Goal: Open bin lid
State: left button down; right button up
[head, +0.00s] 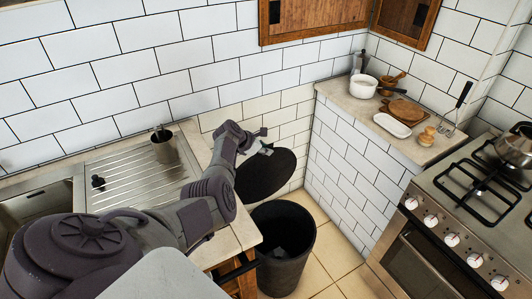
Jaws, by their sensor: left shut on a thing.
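The black round bin (283,268) stands on the floor between the counter end and the tiled wall. Its mouth is uncovered and its inside is dark, with a greyish patch that I cannot make out. The black lid (263,178) is tilted up steeply above the bin's back rim, in front of the tiled wall. My left gripper (265,149) is at the lid's upper edge, shut on the lid; its fingertips are small and partly unclear. My left arm crosses over the counter and hides part of the lid's left side. My right gripper is out of view.
A sink with a ribbed steel drainer (130,172) and a metal cup (164,148) lie left, under my arm. A ledge on the right holds a white pot (364,86), a white dish (392,125) and small wooden items. A gas stove (455,215) stands at right. Tiled floor (330,250) is clear beside the bin.

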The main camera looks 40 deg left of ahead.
pick_arm(q)
jog(key=shift+w+a+b, duration=0.2)
jog(key=shift+a+b, duration=0.3)
jog(key=shift+a, duration=0.2)
jog(key=shift+w+a, duration=0.1)
jog(key=shift+a, duration=0.25)
jog(key=shift+r, duration=0.1)
jog(key=c, duration=1.3)
grip_release()
jog(key=shift+a, duration=0.1)
jog(key=v, duration=1.2)
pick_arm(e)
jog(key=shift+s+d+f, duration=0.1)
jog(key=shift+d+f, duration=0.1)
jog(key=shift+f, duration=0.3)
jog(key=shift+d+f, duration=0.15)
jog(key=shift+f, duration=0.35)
